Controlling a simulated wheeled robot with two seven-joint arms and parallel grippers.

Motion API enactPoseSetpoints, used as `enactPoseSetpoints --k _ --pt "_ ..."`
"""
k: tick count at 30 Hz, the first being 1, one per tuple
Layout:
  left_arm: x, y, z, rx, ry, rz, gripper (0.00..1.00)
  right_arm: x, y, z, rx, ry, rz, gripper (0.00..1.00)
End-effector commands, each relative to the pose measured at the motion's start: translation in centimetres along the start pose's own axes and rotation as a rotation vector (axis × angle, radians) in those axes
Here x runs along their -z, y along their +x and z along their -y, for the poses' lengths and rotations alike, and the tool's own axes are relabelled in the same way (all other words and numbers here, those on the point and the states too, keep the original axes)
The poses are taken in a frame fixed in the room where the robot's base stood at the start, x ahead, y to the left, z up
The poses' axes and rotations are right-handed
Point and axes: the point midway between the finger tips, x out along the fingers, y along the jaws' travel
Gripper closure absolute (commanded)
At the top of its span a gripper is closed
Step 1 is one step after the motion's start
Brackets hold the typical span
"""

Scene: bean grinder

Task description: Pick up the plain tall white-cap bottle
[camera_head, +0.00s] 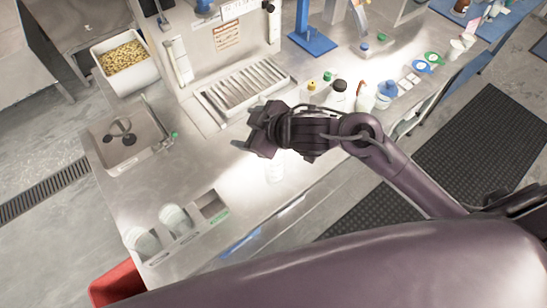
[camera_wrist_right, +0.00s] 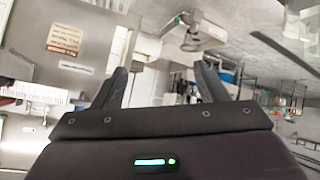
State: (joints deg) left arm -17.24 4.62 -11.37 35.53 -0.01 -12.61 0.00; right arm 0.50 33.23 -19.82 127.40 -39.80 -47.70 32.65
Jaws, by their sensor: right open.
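My right gripper (camera_head: 246,132) is open over the middle of the steel counter, with nothing seen between its fingers. In the right wrist view the fingers of the right gripper (camera_wrist_right: 163,88) stand wide apart with empty space between them. A pale, whitish container (camera_head: 275,170) stands on the counter just below and right of the gripper, apart from it. It is washed out by glare, so I cannot tell its cap. Another pale tall bottle (camera_head: 365,101) stands among the capped bottles to the right, behind my forearm. I cannot tell which is the plain white-cap one. My left gripper is not in view.
A slatted drain tray (camera_head: 245,90) is behind the gripper. Counter between is clear.

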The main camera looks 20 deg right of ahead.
Motion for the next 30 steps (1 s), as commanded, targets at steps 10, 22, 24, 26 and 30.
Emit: enactPoseSetpoints --k 10,22,24,26,30 --pt "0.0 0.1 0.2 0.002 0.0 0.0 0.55 -5.3 -2.4 -3.3 0.371 -0.117 0.185 0.33" --pt "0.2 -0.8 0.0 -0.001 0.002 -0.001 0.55 -7.5 -2.0 -3.3 0.436 -0.066 0.27 0.33" --pt "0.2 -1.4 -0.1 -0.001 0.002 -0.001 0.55 -7.5 -1.3 -3.1 0.435 -0.066 0.269 0.33" --pt "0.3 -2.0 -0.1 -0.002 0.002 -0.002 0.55 -7.6 -0.6 -2.7 0.437 -0.066 0.27 0.33" --pt "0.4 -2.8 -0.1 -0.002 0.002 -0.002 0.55 -8.1 1.6 -1.9 0.435 -0.066 0.269 0.33"
